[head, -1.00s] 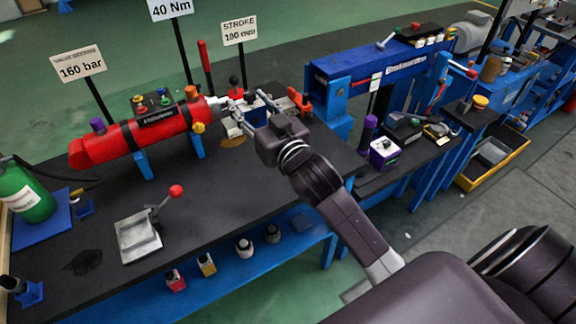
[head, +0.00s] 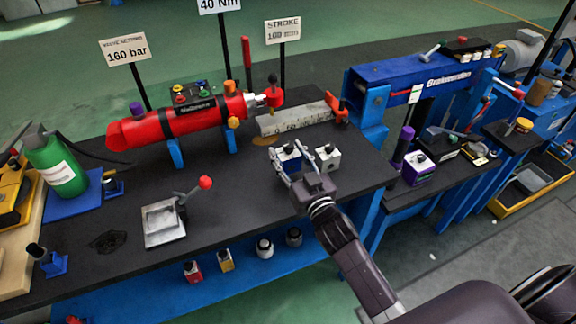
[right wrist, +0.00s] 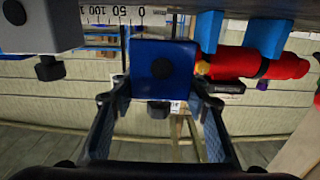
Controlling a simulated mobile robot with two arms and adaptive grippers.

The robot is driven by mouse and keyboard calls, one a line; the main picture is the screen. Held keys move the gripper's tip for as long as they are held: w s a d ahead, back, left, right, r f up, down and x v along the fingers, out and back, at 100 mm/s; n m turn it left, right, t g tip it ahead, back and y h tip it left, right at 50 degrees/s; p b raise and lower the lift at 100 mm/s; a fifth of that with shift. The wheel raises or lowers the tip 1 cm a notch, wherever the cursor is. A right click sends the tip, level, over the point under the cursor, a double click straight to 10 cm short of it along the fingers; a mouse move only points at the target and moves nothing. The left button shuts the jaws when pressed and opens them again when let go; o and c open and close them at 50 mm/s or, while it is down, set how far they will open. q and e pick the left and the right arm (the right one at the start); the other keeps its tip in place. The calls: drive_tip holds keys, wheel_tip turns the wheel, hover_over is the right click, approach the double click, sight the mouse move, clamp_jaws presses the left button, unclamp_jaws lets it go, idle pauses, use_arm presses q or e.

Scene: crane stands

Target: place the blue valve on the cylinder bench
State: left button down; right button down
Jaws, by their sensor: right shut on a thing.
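The blue valve (head: 289,158) is a small blue block with a dark round knob. My right gripper (head: 295,164) is shut on it at the front of the black cylinder bench (head: 240,200). In the right wrist view the blue valve (right wrist: 165,68) sits between the fingers. I cannot tell whether it touches the bench top. A white-grey valve (head: 328,158) stands just right of it, apart from it; it also shows in the right wrist view (right wrist: 40,28). The red cylinder (head: 185,121) lies on its blue supports behind and to the left. My left gripper is not in view.
A white scale plate (head: 300,118) stands behind the gripper. A lever block with a red knob (head: 164,222) is on the left of the bench, with a green bottle (head: 58,167) farther left. A blue press (head: 420,80) stands at right. The bench between lever and gripper is clear.

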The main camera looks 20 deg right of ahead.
sight(292, 170)
drive_tip(key=shift+f+b, duration=0.3)
drive_tip(key=shift+f, duration=1.6)
drive_tip(key=c, duration=1.5)
unclamp_jaws()
drive_tip(key=shift+f, duration=0.35)
drive_tip(key=shift+c, duration=0.2)
drive_tip(key=o, duration=0.4)
drive_tip(key=shift+o, duration=0.2)
drive_tip(key=shift+r, duration=0.3)
drive_tip(key=s+b, duration=0.1)
drive_tip(key=s, duration=1.1)
drive_tip(key=shift+d, duration=0.2)
drive_tip(key=shift+f, duration=0.1)
